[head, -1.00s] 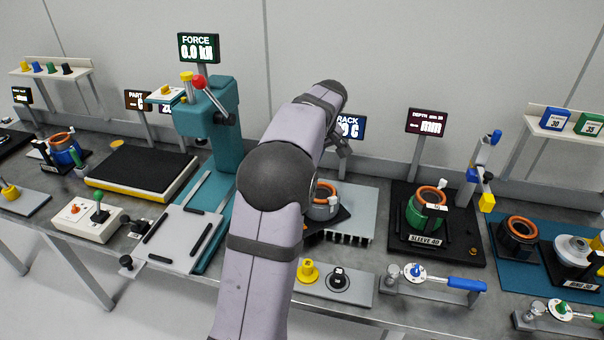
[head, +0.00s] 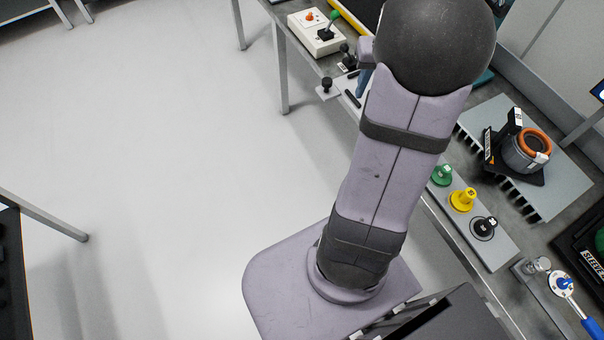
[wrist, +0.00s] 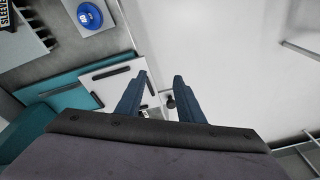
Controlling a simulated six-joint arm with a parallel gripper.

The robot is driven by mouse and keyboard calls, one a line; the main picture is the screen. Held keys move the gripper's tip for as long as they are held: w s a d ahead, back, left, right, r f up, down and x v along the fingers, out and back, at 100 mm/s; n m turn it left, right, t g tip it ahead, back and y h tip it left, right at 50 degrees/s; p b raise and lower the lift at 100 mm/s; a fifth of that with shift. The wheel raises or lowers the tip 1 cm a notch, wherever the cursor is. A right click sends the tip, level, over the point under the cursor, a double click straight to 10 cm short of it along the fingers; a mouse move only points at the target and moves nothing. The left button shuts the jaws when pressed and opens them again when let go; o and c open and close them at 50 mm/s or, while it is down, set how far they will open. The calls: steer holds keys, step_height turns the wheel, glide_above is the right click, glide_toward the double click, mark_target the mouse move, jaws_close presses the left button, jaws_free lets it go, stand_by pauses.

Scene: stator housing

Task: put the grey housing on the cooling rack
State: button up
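The grey housing (head: 522,153) has an orange ring on top and a white tag on its side. It sits upright in a black holder (head: 528,177) on the grey, finned cooling rack (head: 562,188) at the right of the head view. Part of the rack's black fins also shows at the upper left of the wrist view (wrist: 32,32). My gripper (wrist: 160,76) has its two blue fingers apart with nothing between them. It is away from the housing, above the table edge near the press. In the head view my arm mostly hides it.
Green (head: 442,175), yellow (head: 462,199) and black (head: 484,228) knobs stand on a plate before the rack. A control box (head: 316,33) with a lever is at the top. The teal press base (wrist: 62,92) shows in the wrist view. The floor at left is clear.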

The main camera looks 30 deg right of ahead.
steer(key=s+a+f+n+g, duration=0.1)
steer(key=a+f+n, duration=0.25)
steer(key=a, duration=1.35)
steer(key=s+a+f+n+g, duration=0.1)
steer(key=s+a+f, duration=0.2)
steer(key=s+a, duration=0.4)
steer(key=a, duration=0.2)
steer(key=shift+s+a+f, duration=0.2)
steer(key=shift+s+a, duration=0.2)
